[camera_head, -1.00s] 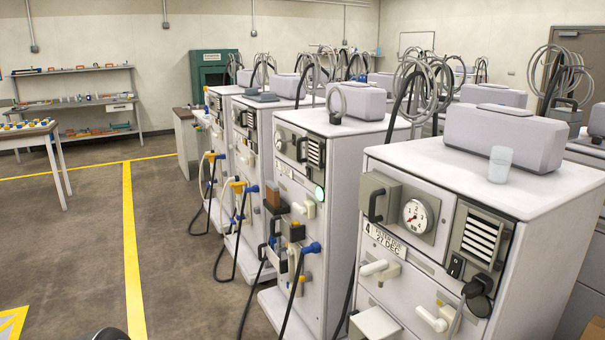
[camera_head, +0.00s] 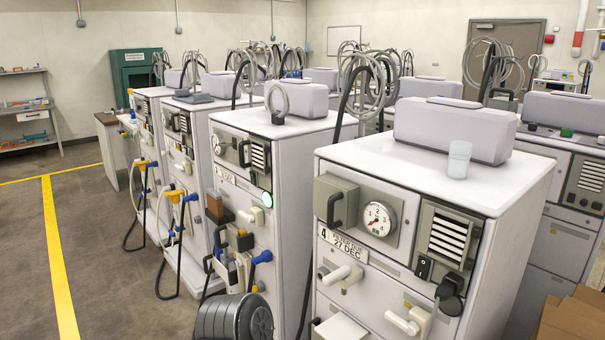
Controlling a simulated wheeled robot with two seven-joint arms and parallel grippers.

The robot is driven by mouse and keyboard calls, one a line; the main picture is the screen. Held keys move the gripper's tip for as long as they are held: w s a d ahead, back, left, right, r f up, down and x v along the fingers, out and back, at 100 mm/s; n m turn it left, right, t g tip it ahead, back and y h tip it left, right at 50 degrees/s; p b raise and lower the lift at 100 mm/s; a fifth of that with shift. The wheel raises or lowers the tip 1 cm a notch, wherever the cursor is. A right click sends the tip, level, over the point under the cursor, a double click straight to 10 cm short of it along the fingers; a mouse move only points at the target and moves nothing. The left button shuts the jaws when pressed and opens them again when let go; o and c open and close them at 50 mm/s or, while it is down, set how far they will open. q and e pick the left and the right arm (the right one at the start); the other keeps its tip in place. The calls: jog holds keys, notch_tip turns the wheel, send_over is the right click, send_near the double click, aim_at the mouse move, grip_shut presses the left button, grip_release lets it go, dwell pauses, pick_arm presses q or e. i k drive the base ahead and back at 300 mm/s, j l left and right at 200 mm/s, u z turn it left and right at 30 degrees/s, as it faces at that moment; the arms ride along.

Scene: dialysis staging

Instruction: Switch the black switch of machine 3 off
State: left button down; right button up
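Machine 4 (camera_head: 340,290), the nearest, has a "4 / FILTER DUE 27 DEC" label. The white machine directly behind it to the left (camera_head: 285,215) appears to be machine 3; its own label is too small to read surely. Neither gripper can be made out.
Machine 4 carries a black switch (camera_head: 424,268) and a gauge (camera_head: 379,219). A cup (camera_head: 459,159) stands on its top. Hoses and blue connectors (camera_head: 262,257) stick out from the row's fronts. Open floor (camera_head: 100,235) lies left; cardboard boxes (camera_head: 572,322) stand at bottom right.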

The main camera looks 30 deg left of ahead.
aim_at(253, 180)
jog(key=i+j+z, duration=0.2)
jog(key=j+z, duration=0.2)
jog(key=j, duration=0.75)
jog(key=j+z, duration=0.4)
jog(key=j, duration=0.75)
jog(key=i+j, duration=0.1)
jog(key=j, duration=0.8)
